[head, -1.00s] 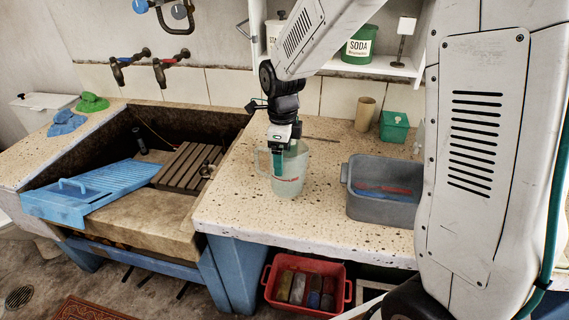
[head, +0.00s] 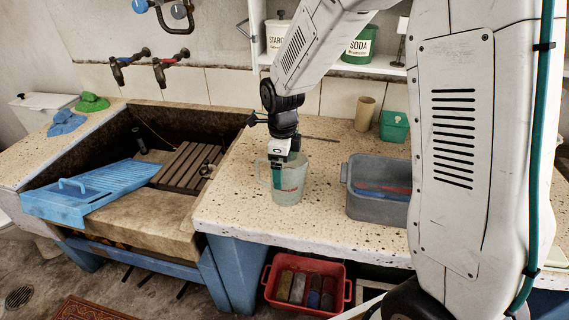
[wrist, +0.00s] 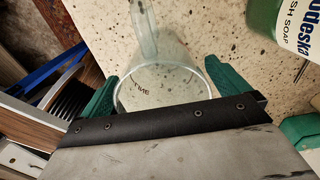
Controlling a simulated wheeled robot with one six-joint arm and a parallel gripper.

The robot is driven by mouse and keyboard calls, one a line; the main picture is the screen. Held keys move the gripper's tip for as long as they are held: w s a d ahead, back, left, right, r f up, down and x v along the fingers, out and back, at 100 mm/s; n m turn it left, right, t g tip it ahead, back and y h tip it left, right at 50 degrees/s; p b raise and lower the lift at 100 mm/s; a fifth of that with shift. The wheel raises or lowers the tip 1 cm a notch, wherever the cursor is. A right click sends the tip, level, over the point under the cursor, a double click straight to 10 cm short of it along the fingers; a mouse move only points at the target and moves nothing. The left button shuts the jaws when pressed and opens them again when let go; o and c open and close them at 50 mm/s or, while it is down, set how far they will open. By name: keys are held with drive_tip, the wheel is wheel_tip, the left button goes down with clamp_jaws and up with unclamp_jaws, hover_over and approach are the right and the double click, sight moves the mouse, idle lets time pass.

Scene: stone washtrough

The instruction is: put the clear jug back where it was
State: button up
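The clear jug (head: 291,183) is upright at the stone counter, right of the trough, with its handle to the left and a red mark on its side. My gripper (head: 278,176) reaches down over it. In the wrist view the jug (wrist: 163,82) sits between the two green fingers of my gripper (wrist: 163,92), which close on its wall near the rim. The jug moves along with the gripper. I cannot tell whether its base touches the counter (head: 240,215).
A grey basin (head: 376,205) stands to the jug's right. A green box (head: 394,126) and a brown cup (head: 365,113) stand behind. The wrist view shows a green soap bottle (wrist: 266,15) nearby. The stone trough (head: 170,215) with a blue washboard (head: 95,190) lies left.

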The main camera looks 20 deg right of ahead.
wheel_tip(320, 180, up, 12)
drive_tip(key=s+d+r+n, duration=0.1)
drive_tip(key=s+r+n, duration=0.3)
drive_tip(key=s+n, duration=0.25)
drive_tip(key=s+d+r+n, duration=0.2)
drive_tip(key=s+r+n, duration=0.1)
drive_tip(key=s+n, duration=0.3)
drive_tip(key=s+d+n+t, duration=0.1)
drive_tip(key=s+n, duration=1.1)
drive_tip(key=s, duration=0.4)
drive_tip(key=shift+f, duration=0.35)
drive_tip(key=shift+d, duration=0.3)
